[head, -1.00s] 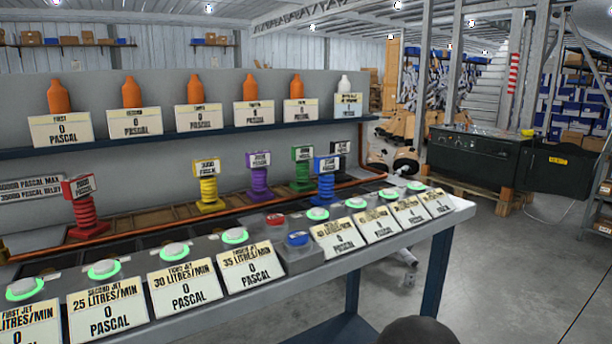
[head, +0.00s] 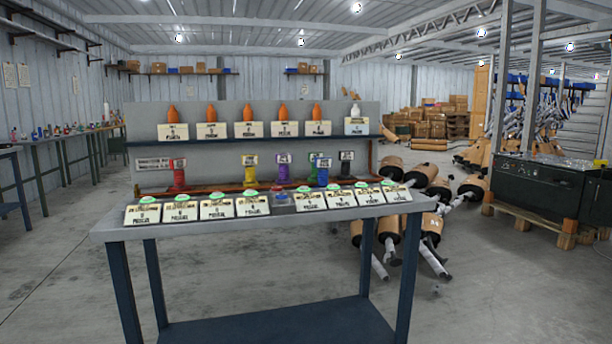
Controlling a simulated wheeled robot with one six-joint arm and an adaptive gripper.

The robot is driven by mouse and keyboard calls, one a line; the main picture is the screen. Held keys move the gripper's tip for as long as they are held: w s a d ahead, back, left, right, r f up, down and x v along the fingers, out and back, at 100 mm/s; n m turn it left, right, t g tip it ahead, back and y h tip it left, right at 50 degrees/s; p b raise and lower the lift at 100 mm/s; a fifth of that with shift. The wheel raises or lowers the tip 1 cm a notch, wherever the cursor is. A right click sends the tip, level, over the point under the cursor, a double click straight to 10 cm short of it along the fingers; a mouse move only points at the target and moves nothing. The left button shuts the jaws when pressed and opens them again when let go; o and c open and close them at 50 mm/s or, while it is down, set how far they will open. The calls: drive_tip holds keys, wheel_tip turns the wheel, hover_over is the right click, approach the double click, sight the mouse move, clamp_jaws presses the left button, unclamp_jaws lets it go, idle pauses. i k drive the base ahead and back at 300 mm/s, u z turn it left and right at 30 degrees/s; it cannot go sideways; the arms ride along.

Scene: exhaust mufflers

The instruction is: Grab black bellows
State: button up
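The black bellows (head: 347,168) stands at the right end of the row of coloured bellows on the workbench (head: 250,229). It is small in the head view, and its lower part is hard to make out. The blue bellows (head: 322,172) stands just left of it. The purple bellows (head: 284,170), yellow bellows (head: 250,174) and red bellows (head: 178,176) stand farther left. A green bellows (head: 312,178) is mostly hidden behind the blue one. My gripper is not in view.
Labelled panels with green-ringed buttons line the bench front. A shelf (head: 260,142) with orange bottles stands above the bellows. Mufflers (head: 432,228) lie on the floor at right, near a black machine (head: 545,190) on a pallet.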

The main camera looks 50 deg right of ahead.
sight(346, 156)
drive_tip(key=z, duration=0.55)
drive_tip(key=i, duration=0.55)
drive_tip(key=z, duration=0.55)
